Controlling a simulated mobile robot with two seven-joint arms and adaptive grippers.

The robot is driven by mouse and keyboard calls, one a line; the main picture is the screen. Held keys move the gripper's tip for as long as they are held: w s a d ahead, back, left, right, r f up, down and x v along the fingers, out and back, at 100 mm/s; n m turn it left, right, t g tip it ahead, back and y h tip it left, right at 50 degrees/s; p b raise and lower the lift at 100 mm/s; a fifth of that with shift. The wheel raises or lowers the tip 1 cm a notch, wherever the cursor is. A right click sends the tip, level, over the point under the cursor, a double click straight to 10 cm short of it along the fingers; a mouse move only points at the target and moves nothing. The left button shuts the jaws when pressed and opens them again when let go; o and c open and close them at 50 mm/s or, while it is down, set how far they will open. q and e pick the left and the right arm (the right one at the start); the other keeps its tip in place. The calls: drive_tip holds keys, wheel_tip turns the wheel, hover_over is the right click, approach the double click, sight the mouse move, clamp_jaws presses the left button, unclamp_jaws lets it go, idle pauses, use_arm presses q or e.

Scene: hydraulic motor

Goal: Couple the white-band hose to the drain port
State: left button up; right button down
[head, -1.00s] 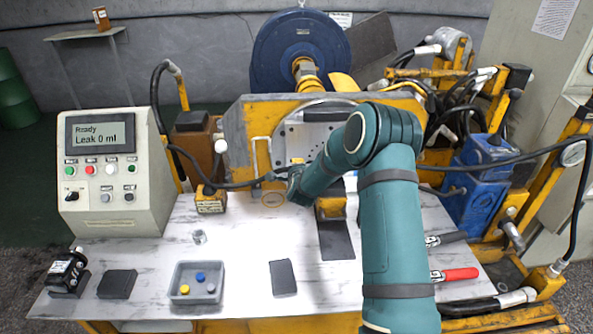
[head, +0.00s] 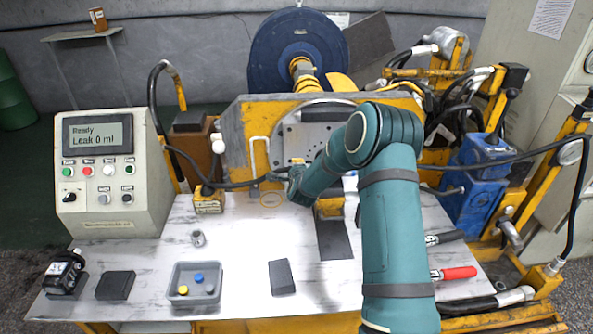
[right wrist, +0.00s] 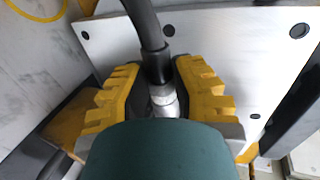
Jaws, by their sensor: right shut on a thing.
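My right gripper (right wrist: 160,75) has its yellow ridged jaws on either side of a black hose (right wrist: 143,22) and is shut on it. The hose has a silvery end fitting (right wrist: 163,98) between the jaws; I cannot make out a white band on it. In the head view the right gripper (head: 292,186) is mostly hidden by my forearm, just in front of the motor's grey plate (head: 291,136). The plate (right wrist: 215,55) with dark bolt holes lies behind the jaws in the right wrist view. I cannot pick out the drain port. My left gripper is not in view.
A test box (head: 110,190) reads "Ready, Leak 0 ml". A grey tray (head: 176,302) with small caps, a metal piece (head: 198,238) and dark blocks lie on the bench.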

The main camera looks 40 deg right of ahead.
drive_tip(key=shift+s+d, duration=0.25)
drive_tip(key=shift+d, duration=0.15)
drive_tip(key=c, duration=0.7)
unclamp_jaws()
drive_tip(key=v, duration=0.7)
drive_tip(key=shift+s, duration=0.1)
drive_tip(key=v, duration=1.2)
